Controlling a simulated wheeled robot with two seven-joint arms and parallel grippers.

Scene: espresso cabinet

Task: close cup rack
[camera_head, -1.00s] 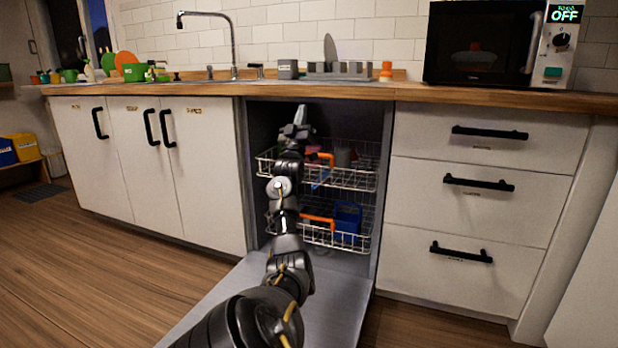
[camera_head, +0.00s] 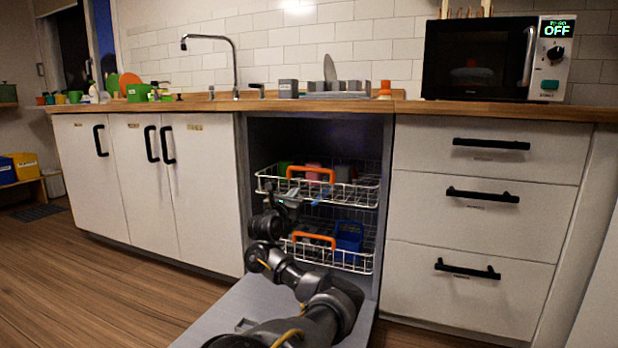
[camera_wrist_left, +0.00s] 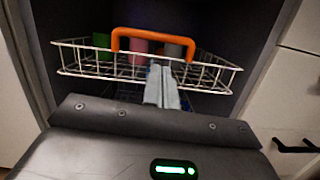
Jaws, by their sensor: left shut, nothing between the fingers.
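The cup rack (camera_head: 345,202) is the upper white wire rack in the open dishwasher, with an orange handle (camera_head: 311,174) on its front. It holds green, pink and grey cups. I cannot tell exactly how far it stands out. In the left wrist view the rack (camera_wrist_left: 92,71) and its handle (camera_wrist_left: 153,33) are straight ahead. My left gripper (camera_head: 318,192) is shut and empty, low at the front of the rack, below the handle. Its fingertips (camera_wrist_left: 160,75) overlap the rack's front wires in the left wrist view; contact is unclear. My right gripper is not in view.
A lower wire rack (camera_head: 325,259) with an orange handle and a blue container (camera_head: 349,237) sits below. The dishwasher door (camera_head: 225,310) is folded down in front. Closed cupboards (camera_head: 200,190) and drawers (camera_head: 470,225) flank the opening, under a wooden counter (camera_head: 310,104).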

